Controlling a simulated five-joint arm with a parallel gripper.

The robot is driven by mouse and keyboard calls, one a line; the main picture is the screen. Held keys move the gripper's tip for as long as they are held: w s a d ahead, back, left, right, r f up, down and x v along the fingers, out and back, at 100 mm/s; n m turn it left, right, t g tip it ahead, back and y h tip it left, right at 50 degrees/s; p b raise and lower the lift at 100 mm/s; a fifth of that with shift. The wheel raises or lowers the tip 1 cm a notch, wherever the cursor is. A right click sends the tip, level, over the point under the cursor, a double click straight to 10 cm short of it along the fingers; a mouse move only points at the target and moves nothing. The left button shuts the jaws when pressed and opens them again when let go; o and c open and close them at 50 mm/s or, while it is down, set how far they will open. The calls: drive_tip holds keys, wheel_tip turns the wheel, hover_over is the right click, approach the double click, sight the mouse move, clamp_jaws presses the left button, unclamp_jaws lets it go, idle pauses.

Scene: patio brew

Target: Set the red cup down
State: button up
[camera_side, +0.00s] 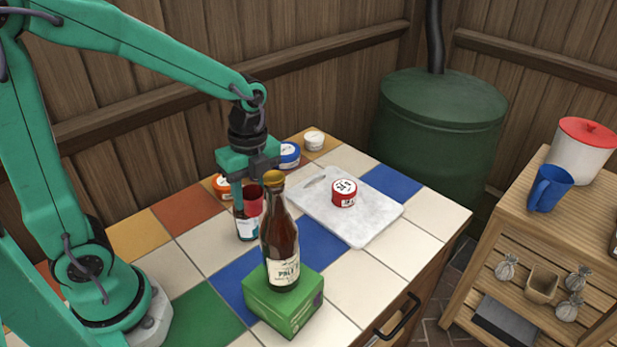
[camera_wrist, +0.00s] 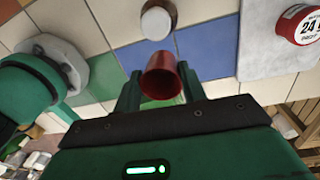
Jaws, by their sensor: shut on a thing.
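In the side view the red cup (camera_side: 254,203) is upright or nearly so, held between the fingers of my gripper (camera_side: 248,198). The wrist view also shows the red cup (camera_wrist: 162,78), with its open mouth facing the camera, between the two green fingertips of my gripper (camera_wrist: 160,88). My gripper is shut on it. A white-labelled container (camera_side: 247,228) shows just below the cup in the side view. Whether the cup touches it or stands clear of it I cannot tell. The bottle partly covers this area.
A brown bottle (camera_side: 281,238) stands on a green box (camera_side: 284,301), close right of my gripper. A red tin (camera_side: 344,193) sits on a marble board (camera_side: 372,229). Orange (camera_side: 222,187), blue (camera_side: 289,154) and white (camera_side: 313,140) tins stand behind. The tiled table (camera_side: 354,280) has bare room at front right.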

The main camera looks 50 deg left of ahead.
drive_tip(key=w+d+r+n+t, duration=0.1)
drive_tip(key=w+d+r+n, duration=0.1)
drive_tip(key=w+n, duration=0.3)
drive_tip(key=w+d+r+n, duration=0.3)
drive_tip(key=w+n, duration=0.2)
drive_tip(key=n, duration=0.8)
drive_tip(key=shift+r+n+t, duration=0.15)
drive_tip(key=shift+n+t, duration=0.25)
drive_tip(key=shift+w, duration=0.1)
drive_tip(key=a, duration=0.7)
